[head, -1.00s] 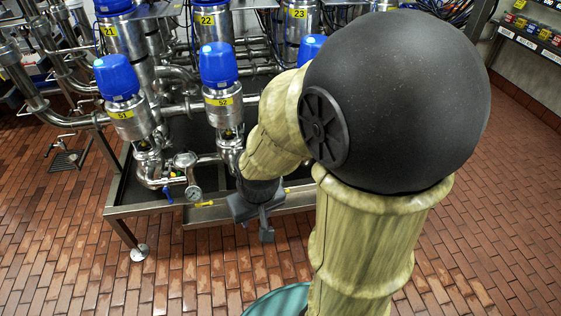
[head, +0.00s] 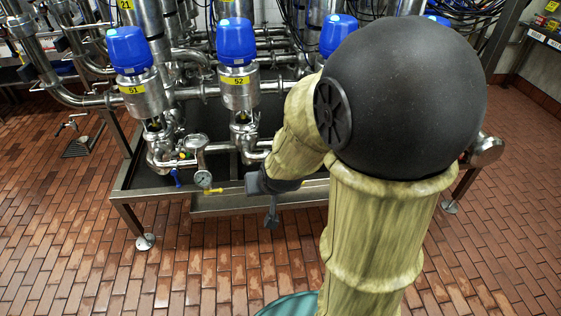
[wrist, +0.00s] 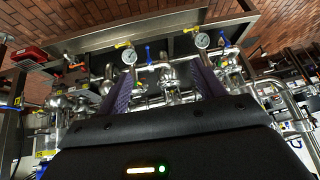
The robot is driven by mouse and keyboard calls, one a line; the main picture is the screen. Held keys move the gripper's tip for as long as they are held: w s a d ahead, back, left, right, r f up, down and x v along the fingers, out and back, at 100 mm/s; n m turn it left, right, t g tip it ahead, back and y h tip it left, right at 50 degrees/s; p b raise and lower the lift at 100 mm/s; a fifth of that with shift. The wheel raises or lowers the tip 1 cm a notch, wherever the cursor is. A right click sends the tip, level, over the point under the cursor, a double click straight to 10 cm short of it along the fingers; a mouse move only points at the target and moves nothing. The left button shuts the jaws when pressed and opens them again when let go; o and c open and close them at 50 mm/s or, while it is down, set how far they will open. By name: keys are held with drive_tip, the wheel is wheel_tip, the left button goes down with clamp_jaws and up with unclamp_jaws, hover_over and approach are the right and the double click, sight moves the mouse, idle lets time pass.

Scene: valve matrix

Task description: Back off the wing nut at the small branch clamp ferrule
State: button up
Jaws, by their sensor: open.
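The small branch pipework hangs below the blue-capped valves 51 (head: 128,52) and 52 (head: 236,52). In the head view it carries a round gauge (head: 203,179), a blue handle (head: 176,178) and a yellow handle (head: 213,190). The wing nut and its clamp ferrule are too small to pick out in either view. My gripper (head: 268,200) is at the rig's front edge, right of the gauge, partly hidden by my arm. In the wrist view its purple fingers (wrist: 164,88) are spread apart, with pipework beyond the gap. Nothing shows held between them.
The steel frame's front rail (head: 225,203) runs close to my gripper. In the wrist view, two gauges and several blue and yellow handles lie beyond the fingers. The brick floor (head: 80,230) is clear at the front left.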

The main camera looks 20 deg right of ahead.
drive_tip(key=w+d+f+m+t+h+b, duration=0.2)
drive_tip(key=w+d+f+t+b, duration=0.3)
drive_tip(key=b, duration=0.8)
drive_tip(key=w+d+f+m+t+h+b, duration=0.2)
drive_tip(key=w+d+f+m+t+b, duration=0.2)
drive_tip(key=f+b, duration=0.6)
drive_tip(key=w+d+t+b, duration=0.1)
drive_tip(key=w+b, duration=0.1)
drive_tip(key=b, duration=0.1)
drive_tip(key=shift+d+m+t+h+b, duration=0.3)
drive_tip(key=shift+d+m+t+b, duration=0.05)
drive_tip(key=shift+d+m+t, duration=0.05)
drive_tip(key=shift+f, duration=0.1)
